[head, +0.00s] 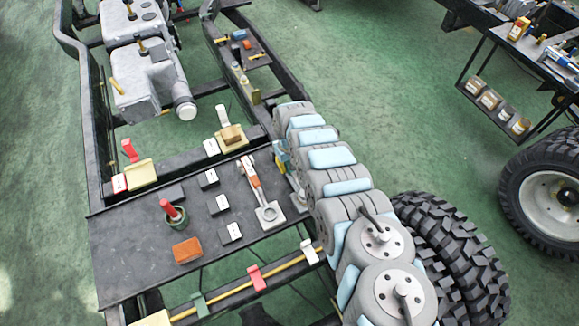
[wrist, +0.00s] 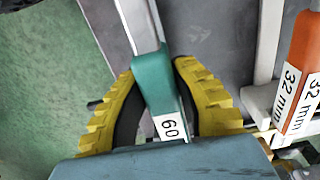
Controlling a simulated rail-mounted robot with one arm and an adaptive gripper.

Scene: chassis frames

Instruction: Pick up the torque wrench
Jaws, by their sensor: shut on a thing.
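A bar-shaped tool with a teal grip marked 60 (wrist: 152,80) and a grey metal shaft sits between the yellow ridged fingers of my gripper (wrist: 155,90) in the wrist view. I take it for the torque wrench. My gripper is shut on its teal grip. In the head view my gripper (head: 281,156) is at the right edge of the dark work plate, partly hidden by my arm. There a grey part of the tool (head: 297,193) shows only in part, so I cannot tell whether it touches the plate.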

